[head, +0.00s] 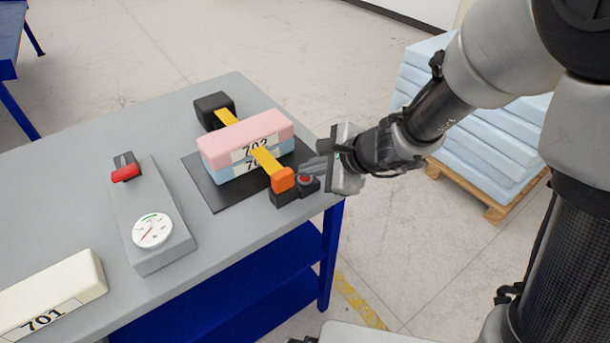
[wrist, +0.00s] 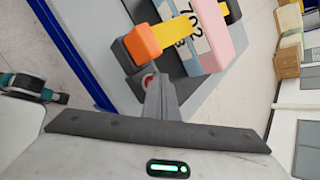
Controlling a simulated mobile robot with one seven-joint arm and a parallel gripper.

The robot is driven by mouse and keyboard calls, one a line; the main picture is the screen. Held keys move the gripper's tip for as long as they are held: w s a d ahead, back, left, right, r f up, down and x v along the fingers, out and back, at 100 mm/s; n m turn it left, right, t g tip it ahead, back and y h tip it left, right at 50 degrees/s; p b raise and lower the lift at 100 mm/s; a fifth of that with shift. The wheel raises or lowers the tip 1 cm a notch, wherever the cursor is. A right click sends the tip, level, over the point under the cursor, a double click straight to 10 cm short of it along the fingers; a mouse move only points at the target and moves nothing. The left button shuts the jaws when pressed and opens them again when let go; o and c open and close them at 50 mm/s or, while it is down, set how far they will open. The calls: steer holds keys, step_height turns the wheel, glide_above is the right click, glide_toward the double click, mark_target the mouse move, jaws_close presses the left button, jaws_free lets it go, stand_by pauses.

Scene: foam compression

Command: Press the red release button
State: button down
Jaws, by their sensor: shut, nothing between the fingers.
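The red release button (head: 305,179) sits on a dark housing beside the orange block at the near end of the yellow strap, close to the table's right edge. It also shows in the wrist view (wrist: 147,82), partly covered by my fingers. My gripper (head: 308,167) is shut and empty, its fingertips right by the button; I cannot tell whether they touch it. The yellow strap (head: 266,160) runs over a pink foam block (head: 225,142) labelled 702, which lies on a light blue foam block (head: 224,169) on a black plate.
On the grey table (head: 70,170), a grey device with a gauge (head: 152,230) and a red-handled lever (head: 125,172) stands to the left. A cream block marked 701 (head: 50,293) lies front left. Pale blue slabs (head: 418,90) are stacked on a pallet behind my arm.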

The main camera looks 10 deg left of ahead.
steer(key=shift+r+p, duration=0.65)
steer(key=shift+r, duration=0.2)
steer(key=shift+r+p, duration=1.95)
steer(key=shift+r, duration=0.55)
steer(key=shift+r, duration=0.1)
